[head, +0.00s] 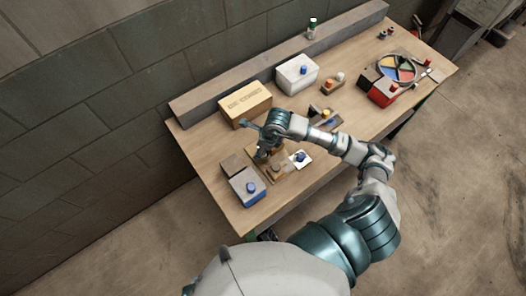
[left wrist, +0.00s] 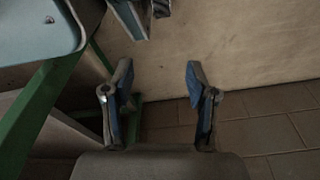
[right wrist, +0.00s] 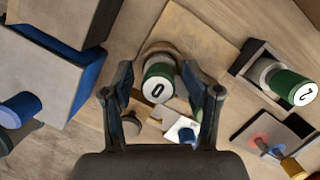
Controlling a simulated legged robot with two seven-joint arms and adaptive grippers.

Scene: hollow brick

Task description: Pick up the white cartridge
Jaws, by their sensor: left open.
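In the right wrist view, a green cylinder with a white face marked 0 (right wrist: 158,88) stands between the spread fingers of my right gripper (right wrist: 160,92). Whether the fingers touch it cannot be told. A similar green and white cylinder marked 2 (right wrist: 298,90) sits in a dark holder to the right. No label shows which thing is the white cartridge. In the head view my right gripper (head: 263,150) is over the near left part of the table and hides what is under it. My left gripper (left wrist: 158,78) is open and empty in its wrist view, beside a green leg.
A round coloured tray (head: 397,67) is far right.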

